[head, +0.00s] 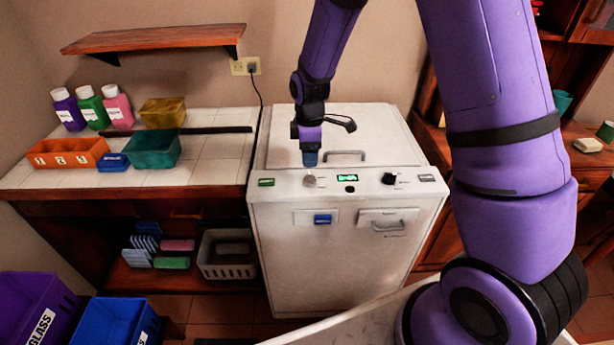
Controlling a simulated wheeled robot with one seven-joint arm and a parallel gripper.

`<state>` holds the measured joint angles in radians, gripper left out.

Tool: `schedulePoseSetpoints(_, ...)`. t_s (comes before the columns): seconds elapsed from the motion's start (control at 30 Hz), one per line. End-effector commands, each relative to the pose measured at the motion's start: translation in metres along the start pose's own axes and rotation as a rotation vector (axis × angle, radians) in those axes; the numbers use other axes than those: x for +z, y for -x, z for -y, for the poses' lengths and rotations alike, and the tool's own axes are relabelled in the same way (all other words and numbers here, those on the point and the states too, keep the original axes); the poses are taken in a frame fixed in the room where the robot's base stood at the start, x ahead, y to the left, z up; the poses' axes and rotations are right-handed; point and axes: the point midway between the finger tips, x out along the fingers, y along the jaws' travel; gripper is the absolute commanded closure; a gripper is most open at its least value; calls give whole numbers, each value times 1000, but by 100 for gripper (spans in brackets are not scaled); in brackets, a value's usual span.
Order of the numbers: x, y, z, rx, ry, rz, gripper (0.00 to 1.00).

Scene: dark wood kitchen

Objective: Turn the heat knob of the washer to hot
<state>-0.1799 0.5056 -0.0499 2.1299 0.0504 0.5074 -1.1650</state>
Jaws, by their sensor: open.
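The white washer (345,262) stands in the middle of the head view, its top lid closed. Its front panel has a light grey knob (310,181) on the left, a small green display (347,177) in the middle and a black knob (389,179) on the right. I cannot read the markings, so I cannot tell which knob sets the heat or where either points. My gripper (310,160) is open, pointing down just above and behind the light grey knob. I cannot tell whether its fingertips touch the knob.
A tiled counter (215,148) on the left holds bottles and bins. A wooden shelf (150,40) hangs above it. The washer's lid handle (344,154) lies right of my gripper. Blue (118,320) and purple bins stand at the lower left. A wooden cabinet stands at the right.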

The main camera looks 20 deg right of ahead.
Motion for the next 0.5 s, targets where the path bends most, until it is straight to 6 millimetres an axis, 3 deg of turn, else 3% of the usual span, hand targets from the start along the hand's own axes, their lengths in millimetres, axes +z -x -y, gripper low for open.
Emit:
schedulePoseSetpoints(0.3,0,-57,1,-2,1,2,34)
schedulePoseSetpoints(0.5,0,-80,1,-2,0,1,34)
